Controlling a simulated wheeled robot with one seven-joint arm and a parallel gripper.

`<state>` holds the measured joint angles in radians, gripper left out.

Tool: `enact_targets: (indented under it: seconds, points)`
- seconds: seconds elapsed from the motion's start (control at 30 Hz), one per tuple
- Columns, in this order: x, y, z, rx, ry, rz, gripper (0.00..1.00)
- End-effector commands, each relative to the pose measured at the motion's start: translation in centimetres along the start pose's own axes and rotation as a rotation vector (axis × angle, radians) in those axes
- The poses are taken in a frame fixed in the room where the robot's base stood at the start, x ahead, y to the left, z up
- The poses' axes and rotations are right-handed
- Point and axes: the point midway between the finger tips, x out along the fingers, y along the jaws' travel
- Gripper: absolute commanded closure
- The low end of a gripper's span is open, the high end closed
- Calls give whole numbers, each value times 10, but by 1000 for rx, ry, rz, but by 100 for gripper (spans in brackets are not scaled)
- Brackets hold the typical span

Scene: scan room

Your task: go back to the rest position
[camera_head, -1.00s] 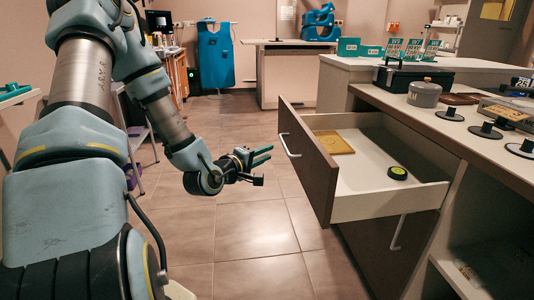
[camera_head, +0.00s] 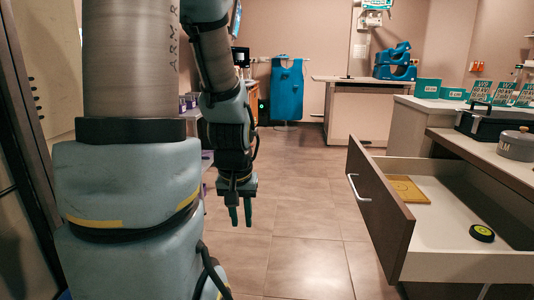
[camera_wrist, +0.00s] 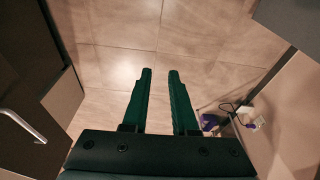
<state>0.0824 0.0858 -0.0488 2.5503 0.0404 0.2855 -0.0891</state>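My gripper (camera_head: 241,216) hangs from my arm left of the picture's middle in the head view, fingers pointing down over bare floor. It is empty. In the wrist view my gripper (camera_wrist: 159,78) shows two green fingers with a clear gap between them and only floor tiles beyond. It is apart from the open drawer (camera_head: 455,267), which stands to its right.
The drawer holds a yellow tray (camera_head: 408,190) and a round black and yellow object (camera_head: 482,233). Its front (camera_head: 378,208) juts into the aisle. A black case (camera_head: 492,121) and a grey pot (camera_head: 517,145) stand on the counter. The tiled floor (camera_head: 305,215) ahead is clear.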

Motion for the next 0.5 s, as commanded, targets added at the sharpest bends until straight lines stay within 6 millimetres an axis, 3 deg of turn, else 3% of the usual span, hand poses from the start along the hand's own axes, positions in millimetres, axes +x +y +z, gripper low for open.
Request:
enact_targets:
  seconds: [0.1, 0.5]
  points:
    - [-23, -6, 27, 20, -83, 6, 74]
    - [-119, -5, 2, 20, -82, 3, 74]
